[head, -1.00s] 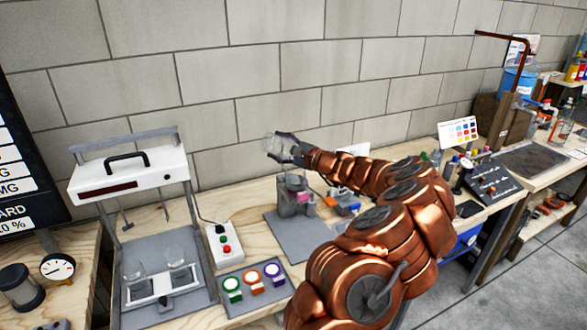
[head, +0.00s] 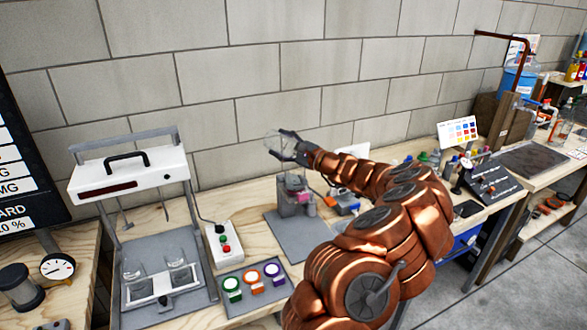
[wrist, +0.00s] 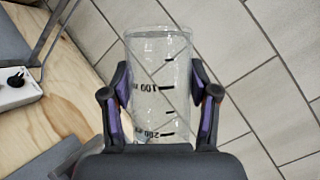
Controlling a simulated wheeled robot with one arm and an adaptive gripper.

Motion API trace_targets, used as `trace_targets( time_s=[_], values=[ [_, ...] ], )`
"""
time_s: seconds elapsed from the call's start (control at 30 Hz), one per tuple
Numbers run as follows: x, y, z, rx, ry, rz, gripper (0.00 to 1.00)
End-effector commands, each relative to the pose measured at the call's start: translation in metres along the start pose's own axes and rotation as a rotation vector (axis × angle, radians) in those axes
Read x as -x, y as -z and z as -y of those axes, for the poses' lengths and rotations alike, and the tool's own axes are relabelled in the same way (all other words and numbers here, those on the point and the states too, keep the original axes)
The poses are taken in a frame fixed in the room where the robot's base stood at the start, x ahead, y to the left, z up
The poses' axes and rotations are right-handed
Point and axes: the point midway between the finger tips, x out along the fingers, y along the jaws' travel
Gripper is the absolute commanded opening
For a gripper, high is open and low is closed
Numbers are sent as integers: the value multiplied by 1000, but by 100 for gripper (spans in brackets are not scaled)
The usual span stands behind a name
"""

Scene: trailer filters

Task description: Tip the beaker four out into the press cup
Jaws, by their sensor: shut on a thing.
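My gripper (head: 286,147) is shut on a clear glass beaker (head: 277,146), raised in front of the wall. In the wrist view the beaker (wrist: 160,75) sits between both fingers, with black marks reading 100 and 200. No number four shows on it, and its contents cannot be made out. It looks tilted in the head view, but its exact angle is unclear. Below my gripper stands a grey press-like device (head: 293,198) on a grey plate; its cup cannot be clearly told apart. The beaker is above this device and apart from it.
A white-topped stand (head: 130,176) at the left holds two clear beakers (head: 135,282) on its base. A white switch box (head: 224,245) and a tray with three coloured-ring pots (head: 253,279) lie in front. Bottles and a dark sign (head: 490,183) stand to the right.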

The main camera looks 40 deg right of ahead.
Motion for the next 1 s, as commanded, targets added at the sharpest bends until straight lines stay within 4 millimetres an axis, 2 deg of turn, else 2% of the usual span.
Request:
trace_targets(
  time_s=[1.0],
  values=[
    [3, 2, 6, -65, 33, 19, 11]
  ],
)
